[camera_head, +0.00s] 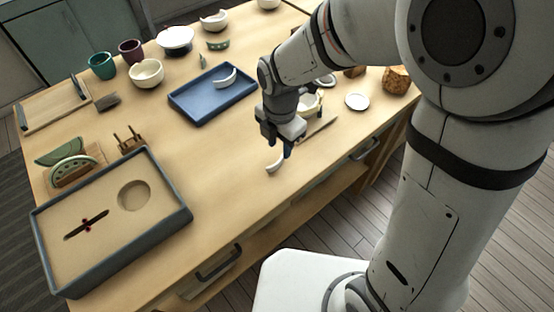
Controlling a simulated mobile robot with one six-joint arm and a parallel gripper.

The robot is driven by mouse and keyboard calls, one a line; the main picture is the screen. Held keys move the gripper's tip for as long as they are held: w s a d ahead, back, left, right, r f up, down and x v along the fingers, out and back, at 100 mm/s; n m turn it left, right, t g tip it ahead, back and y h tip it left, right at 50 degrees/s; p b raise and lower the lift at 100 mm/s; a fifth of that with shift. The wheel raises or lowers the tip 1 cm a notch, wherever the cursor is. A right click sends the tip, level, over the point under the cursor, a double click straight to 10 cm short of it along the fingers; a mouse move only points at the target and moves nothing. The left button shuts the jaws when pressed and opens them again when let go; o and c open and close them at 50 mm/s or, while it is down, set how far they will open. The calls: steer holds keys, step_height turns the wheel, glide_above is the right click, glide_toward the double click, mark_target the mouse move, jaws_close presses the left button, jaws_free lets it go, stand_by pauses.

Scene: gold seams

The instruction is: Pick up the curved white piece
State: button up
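A small curved white piece (273,167) is at the front of the wooden table, directly below my gripper (279,149). The other finger is not clear, so the opening between the fingers does not show. Another curved white piece (225,79) lies in the blue tray (195,117) behind, to the left of my arm.
A grey-rimmed box (178,222) with a round recess stands at front left. Green pieces (70,170) and a small wooden stand (130,140) are behind it. Cups and bowls (146,73) are at the back. A small white dish (357,102) is at right. Table left of my gripper is clear.

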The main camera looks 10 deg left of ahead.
mark_target(277, 162)
steer(key=f, duration=0.7)
steer(key=shift+s+a+f, duration=0.2)
steer(key=shift+a, duration=0.1)
jaws_close()
